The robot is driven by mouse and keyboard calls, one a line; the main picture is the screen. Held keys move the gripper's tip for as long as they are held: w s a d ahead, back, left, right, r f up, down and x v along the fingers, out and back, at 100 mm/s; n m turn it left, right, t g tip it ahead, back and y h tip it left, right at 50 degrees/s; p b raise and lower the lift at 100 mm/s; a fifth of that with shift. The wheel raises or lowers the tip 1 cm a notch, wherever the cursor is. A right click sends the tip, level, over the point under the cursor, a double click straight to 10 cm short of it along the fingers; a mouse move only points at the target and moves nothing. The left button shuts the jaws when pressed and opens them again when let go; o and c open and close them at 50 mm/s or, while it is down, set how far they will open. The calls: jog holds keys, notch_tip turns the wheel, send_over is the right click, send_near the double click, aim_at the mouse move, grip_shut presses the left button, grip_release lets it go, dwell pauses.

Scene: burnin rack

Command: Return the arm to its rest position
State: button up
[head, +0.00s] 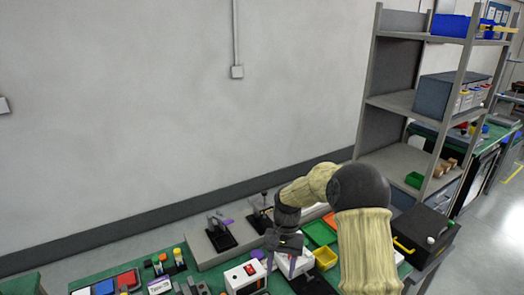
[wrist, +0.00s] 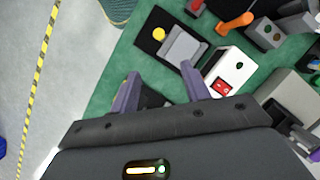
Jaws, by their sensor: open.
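My gripper (head: 281,265) hangs low over the green bench at the bottom of the head view, with my arm bent above it. In the wrist view its two purple fingers (wrist: 160,80) stand apart with nothing held between them. A black item shows just beyond and partly behind the fingers. A white box with a red panel (wrist: 229,72) lies to the right of the fingers; I cannot tell whether they touch. My arm hides part of the bench in the head view.
The green bench (wrist: 112,82) is crowded with small devices. A white box with a red button (head: 245,277), a yellow bin (head: 326,258) and a green tray (head: 319,233) are near the gripper. A grey shelf rack (head: 397,103) stands at right. Open floor (wrist: 75,60) lies at left in the wrist view.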

jog(key=s+d+r+n+t, duration=0.1)
jog(key=s+d+r+t, duration=0.1)
jog(key=s, duration=0.4)
jog(key=s+d+r+n+t, duration=0.1)
jog(key=s+d+r+t, duration=0.1)
jog(key=s, duration=0.3)
jog(key=s+d+r+n+t+h, duration=0.1)
jog(key=s+d+r+t, duration=0.1)
jog(key=s+d+r, duration=0.2)
jog(key=s, duration=0.2)
jog(key=shift+s+d+t, duration=0.25)
jog(key=shift+s+t, duration=0.05)
jog(key=shift+r, duration=0.1)
jog(key=shift+c, duration=0.2)
dwell(0.4)
jog(key=shift+c, duration=1)
jog(key=shift+a, duration=0.15)
